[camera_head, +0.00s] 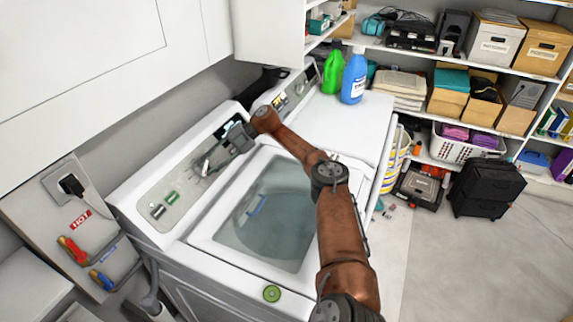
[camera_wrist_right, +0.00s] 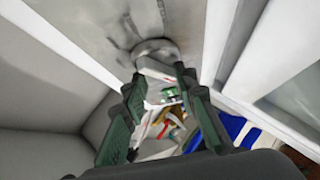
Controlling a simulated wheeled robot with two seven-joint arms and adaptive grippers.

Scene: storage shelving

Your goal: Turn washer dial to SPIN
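The white washer (camera_head: 190,235) has a grey control panel (camera_head: 183,180) along its back, with smaller controls (camera_head: 158,211) at the panel's near end. My right gripper (camera_head: 212,158) reaches over the washer to the middle of this panel. In the right wrist view, a round grey dial (camera_wrist_right: 155,47) with a pale raised grip stands on the panel just past the fingertips of my right gripper (camera_wrist_right: 160,85). The two green-padded fingers are apart, on either side of the dial's grip; contact cannot be told. Dial markings are unreadable. My left gripper is not in view.
The washer's lid (camera_head: 268,222) has a clear window. A green bottle (camera_head: 333,72) and a blue bottle (camera_head: 354,78) stand on the neighbouring machine (camera_head: 335,125). Hot and cold taps (camera_head: 72,250) are at left. White cabinets (camera_head: 90,70) overhang the panel.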

